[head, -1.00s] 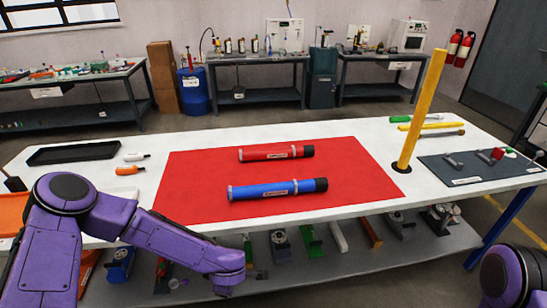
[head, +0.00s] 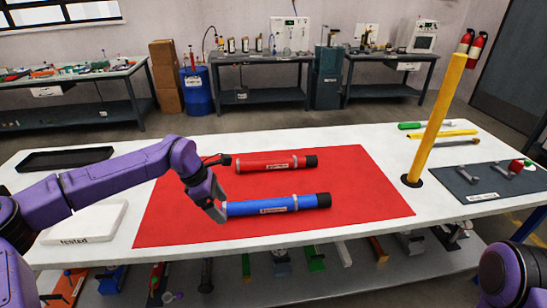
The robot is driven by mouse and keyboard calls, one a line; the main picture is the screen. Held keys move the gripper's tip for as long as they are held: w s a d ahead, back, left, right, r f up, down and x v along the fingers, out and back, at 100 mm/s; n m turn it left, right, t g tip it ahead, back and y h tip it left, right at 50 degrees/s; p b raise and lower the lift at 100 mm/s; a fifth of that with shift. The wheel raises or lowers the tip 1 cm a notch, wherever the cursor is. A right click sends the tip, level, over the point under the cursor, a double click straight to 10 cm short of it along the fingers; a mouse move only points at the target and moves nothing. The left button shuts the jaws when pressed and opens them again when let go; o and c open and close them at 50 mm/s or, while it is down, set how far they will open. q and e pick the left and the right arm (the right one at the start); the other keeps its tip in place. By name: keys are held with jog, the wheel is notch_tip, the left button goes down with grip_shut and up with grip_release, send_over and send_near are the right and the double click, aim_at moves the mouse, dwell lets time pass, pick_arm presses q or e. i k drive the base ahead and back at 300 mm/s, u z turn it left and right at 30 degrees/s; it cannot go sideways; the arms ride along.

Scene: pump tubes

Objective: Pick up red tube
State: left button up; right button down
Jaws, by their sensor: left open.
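The red tube (head: 268,163) lies on its side on the red mat (head: 360,180), with a black cap at its right end. The blue tube (head: 278,204) lies parallel to it, nearer to me. My left gripper (head: 220,186) is open at the left ends of both tubes. One finger is beside the red tube's left end and the other is close to the blue tube's left end. Whether either finger touches a tube I cannot tell. My right gripper is out of view; only a purple part of my right arm shows at the lower right.
A black tray (head: 65,158) and a white tray labelled "tested" (head: 85,222) are on the left of the white table. A yellow post (head: 437,118) stands right of the mat. A dark mat (head: 470,185) holds tools. The mat's right part is clear.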

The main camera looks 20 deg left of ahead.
aim_at(294, 162)
jog(key=z, duration=0.05)
jog(key=i, duration=1.2)
